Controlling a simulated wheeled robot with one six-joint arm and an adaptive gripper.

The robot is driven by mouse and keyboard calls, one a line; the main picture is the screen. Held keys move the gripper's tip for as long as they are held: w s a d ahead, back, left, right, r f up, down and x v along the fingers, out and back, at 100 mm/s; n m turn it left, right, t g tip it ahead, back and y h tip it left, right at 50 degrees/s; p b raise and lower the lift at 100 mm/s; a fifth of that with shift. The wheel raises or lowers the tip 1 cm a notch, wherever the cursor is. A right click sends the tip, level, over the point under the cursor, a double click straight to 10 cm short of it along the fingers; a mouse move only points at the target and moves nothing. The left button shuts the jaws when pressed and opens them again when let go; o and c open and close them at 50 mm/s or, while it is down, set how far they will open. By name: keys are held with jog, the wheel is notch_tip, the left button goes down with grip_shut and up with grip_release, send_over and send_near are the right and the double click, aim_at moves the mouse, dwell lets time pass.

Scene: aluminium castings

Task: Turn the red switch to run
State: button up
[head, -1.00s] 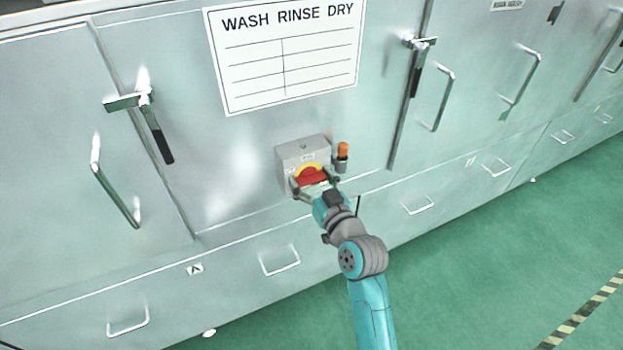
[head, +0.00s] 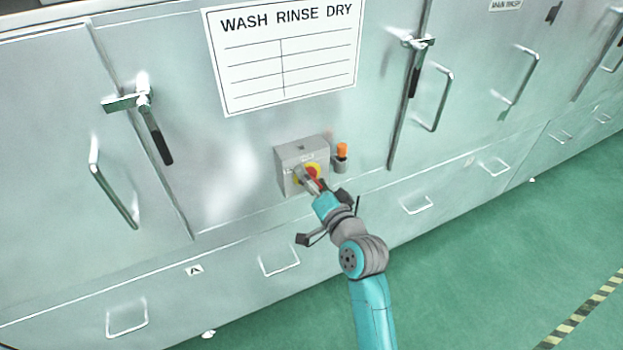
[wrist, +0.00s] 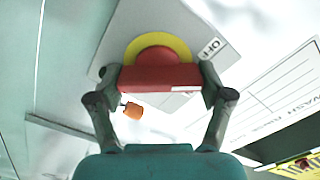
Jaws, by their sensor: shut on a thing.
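The red switch (head: 313,173) sits on a round yellow plate on the front of a grey box (head: 288,158). Its red bar (wrist: 160,78) fills the space between the two fingers in the wrist view. My gripper (head: 312,181) is shut on this bar, one finger at each end; it also shows in the wrist view (wrist: 158,83). The box appears tilted against the bar in the wrist view. An OFF label (wrist: 211,47) shows beside the yellow plate, near the right finger. The fingers hide part of the switch in the head view, and I cannot read a run label.
A small orange-topped lamp (head: 342,151) stands just right of the box; its orange part shows in the wrist view (wrist: 133,111). A WASH RINSE DRY sign (head: 285,60) is above. Door handles (head: 115,185) and latches (head: 150,120) stick out around.

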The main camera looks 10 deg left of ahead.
jog(key=m, duration=0.3)
jog(key=shift+f+m, duration=0.1)
jog(key=shift+m, duration=0.3)
jog(key=shift+d+m, duration=0.1)
jog(key=shift+m, duration=1.7)
jog(key=o, duration=1.1)
jog(key=v, duration=1.2)
jog(key=shift+w, duration=0.1)
jog(key=shift+f, duration=0.1)
